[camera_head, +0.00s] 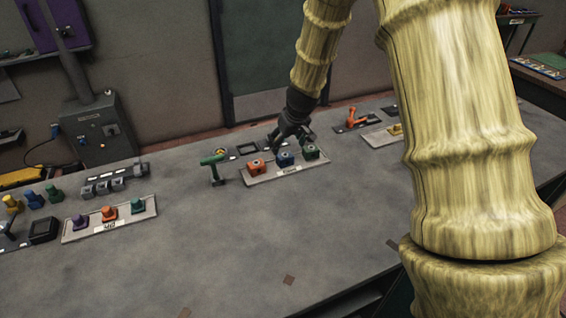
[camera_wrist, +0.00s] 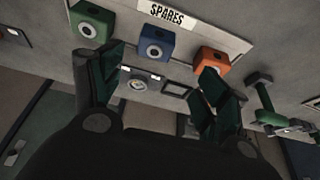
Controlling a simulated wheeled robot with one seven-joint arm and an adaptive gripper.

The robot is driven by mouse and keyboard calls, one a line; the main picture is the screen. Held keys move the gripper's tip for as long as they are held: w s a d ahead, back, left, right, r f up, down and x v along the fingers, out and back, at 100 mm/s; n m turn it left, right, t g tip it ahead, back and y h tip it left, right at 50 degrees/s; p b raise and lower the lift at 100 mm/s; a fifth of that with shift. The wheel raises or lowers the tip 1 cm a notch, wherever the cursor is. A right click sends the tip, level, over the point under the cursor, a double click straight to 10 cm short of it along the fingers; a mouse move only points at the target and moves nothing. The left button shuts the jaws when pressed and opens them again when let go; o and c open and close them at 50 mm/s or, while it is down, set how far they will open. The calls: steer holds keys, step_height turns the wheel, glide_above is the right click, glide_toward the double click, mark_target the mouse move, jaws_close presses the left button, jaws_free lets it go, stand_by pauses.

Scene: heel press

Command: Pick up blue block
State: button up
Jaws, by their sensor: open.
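The blue block (camera_head: 285,159) sits in the middle of a pale tray (camera_head: 262,180), between an orange block (camera_head: 256,167) and a green block (camera_head: 311,152). In the wrist view the blue block (camera_wrist: 157,42) has a pale round face with a dark centre, and the tray (camera_wrist: 198,18) bears a "SPARES" label. My gripper (camera_head: 292,139) is open and empty, just behind and above the blue block. In the wrist view its fingers (camera_wrist: 160,82) are spread wide, with the blue block ahead of the gap between them. They appear apart from it.
A gauge (camera_wrist: 138,84) and a small dark frame (camera_wrist: 176,89) lie behind the tray. A second tray (camera_head: 70,237) with purple, orange and green pieces lies farther left. The table's front middle is clear.

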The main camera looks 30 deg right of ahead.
mark_target(285, 156)
steer(key=x, duration=0.3)
steer(key=shift+s+d+f, duration=0.1)
steer(key=shift+d+f, duration=0.05)
steer(key=shift+d, duration=0.15)
steer(key=shift+d+p+x, duration=0.2)
steer(key=shift+p+x, duration=0.75)
steer(key=shift+x, duration=2.4)
steer(key=shift+s, duration=0.1)
steer(key=c, duration=1.3)
